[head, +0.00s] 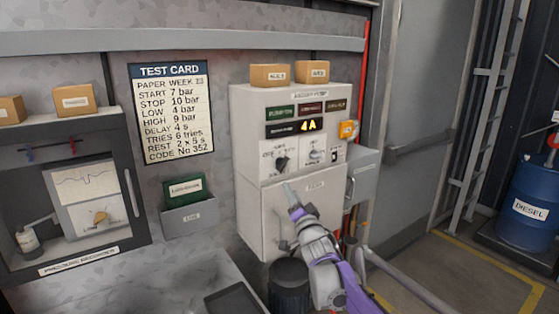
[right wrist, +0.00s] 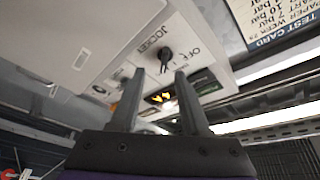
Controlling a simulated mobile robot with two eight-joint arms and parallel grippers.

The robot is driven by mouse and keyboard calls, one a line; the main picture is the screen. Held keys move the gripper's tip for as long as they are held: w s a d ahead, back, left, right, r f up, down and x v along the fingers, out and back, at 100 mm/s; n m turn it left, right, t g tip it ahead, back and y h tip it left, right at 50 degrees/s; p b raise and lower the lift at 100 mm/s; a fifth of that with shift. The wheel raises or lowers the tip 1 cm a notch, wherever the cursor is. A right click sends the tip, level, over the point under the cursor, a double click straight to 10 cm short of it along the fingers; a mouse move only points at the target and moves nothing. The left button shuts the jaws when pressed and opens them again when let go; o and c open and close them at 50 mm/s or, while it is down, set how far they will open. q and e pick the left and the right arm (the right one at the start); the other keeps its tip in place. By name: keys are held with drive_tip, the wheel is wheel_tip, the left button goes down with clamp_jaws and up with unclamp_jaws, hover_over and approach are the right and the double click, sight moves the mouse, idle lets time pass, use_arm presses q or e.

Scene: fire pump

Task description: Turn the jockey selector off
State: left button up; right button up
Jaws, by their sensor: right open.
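The jockey selector is a small black knob (head: 281,162) on the upper left of the pale pump panel (head: 256,190). In the right wrist view the knob (right wrist: 165,56) shows close up with the words JOCKEY and OFF beside it; I cannot tell exactly which mark it points at. My right gripper (head: 289,188) is below the knob in the head view. In the right wrist view its two fingers (right wrist: 158,72) are apart with nothing between them, and the knob shows just beyond the tips, apparently apart from them. My left gripper is not in view.
A second selector (head: 314,156) sits right of the knob, below a lit display (head: 308,126) reading 4A. Two cardboard boxes (head: 270,75) (head: 312,71) stand on the panel. A grey side box (head: 360,175) juts out at right. A test card (head: 172,112) hangs left.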

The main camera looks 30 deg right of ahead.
sight(284, 167)
drive_tip(key=shift+t, duration=0.3)
drive_tip(key=p+x, duration=0.1)
drive_tip(key=x, duration=0.2)
drive_tip(key=p+x, duration=0.1)
drive_tip(key=x, duration=0.3)
drive_tip(key=r+x, duration=0.1)
drive_tip(key=x, duration=0.3)
drive_tip(key=shift+s+d+r+p, duration=0.1)
drive_tip(key=shift+d+r+p, duration=0.05)
drive_tip(key=shift+d+p, duration=0.2)
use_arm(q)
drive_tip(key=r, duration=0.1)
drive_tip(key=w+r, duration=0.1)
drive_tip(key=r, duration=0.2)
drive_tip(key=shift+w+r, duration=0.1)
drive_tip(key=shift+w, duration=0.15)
use_arm(e)
clamp_jaws()
